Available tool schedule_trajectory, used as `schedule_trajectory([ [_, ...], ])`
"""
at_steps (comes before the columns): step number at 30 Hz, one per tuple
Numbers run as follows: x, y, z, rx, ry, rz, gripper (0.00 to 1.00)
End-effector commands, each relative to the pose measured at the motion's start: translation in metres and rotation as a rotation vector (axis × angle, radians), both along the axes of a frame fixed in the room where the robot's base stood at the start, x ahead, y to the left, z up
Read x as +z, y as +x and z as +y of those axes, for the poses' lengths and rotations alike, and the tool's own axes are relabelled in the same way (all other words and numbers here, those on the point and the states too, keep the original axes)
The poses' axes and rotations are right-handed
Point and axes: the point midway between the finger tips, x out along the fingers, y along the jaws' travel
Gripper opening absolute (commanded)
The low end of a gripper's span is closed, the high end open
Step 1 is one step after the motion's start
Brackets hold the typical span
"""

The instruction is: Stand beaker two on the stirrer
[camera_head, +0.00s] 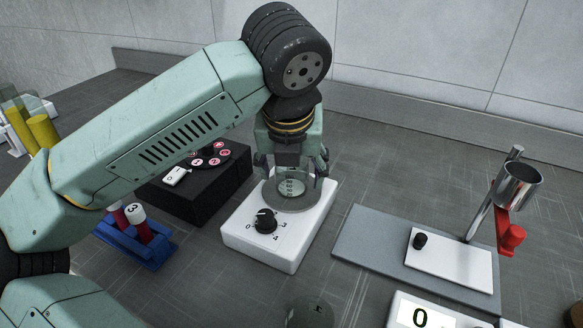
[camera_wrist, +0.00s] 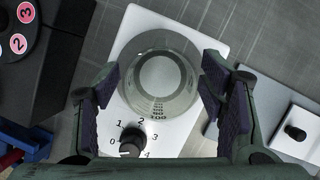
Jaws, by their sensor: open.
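A clear glass beaker (camera_head: 290,188) with dark graduation marks stands upright on the round grey plate of the white stirrer (camera_head: 245,240). I cannot read a beaker number on it. In the wrist view the beaker (camera_wrist: 160,75) looks roughly centred on the plate, with its marks facing the dial. The stirrer (camera_wrist: 136,22) shows under it. My gripper (camera_head: 292,170) is above the stirrer, pointing down, with its fingers on either side of the beaker. In the wrist view my gripper (camera_wrist: 158,92) is open, and gaps show between its pads and the glass.
Left of the stirrer is a black box (camera_head: 205,195) with a numbered round carousel. A blue rack (camera_head: 150,250) holds red tubes with white caps. A stand with a metal cup (camera_head: 518,185) is at right. A scale (camera_head: 420,312) reads 0. A transparent vessel (camera_head: 311,313) is at the front.

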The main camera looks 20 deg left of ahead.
Motion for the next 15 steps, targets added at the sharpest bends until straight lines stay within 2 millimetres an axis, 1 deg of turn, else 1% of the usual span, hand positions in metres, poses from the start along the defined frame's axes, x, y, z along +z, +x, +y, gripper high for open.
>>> schedule_trajectory([
  [5, 0.000, 0.000, 0.000, 0.000, 0.000, 0.000, 0.65],
  [10, 0.009, -0.001, 0.000, 0.000, 0.000, -0.001, 0.65],
  [11, 0.011, -0.002, 0.000, 0.002, 0.002, -0.002, 0.65],
  [15, 0.037, -0.013, -0.002, 0.002, 0.003, -0.003, 0.65],
])
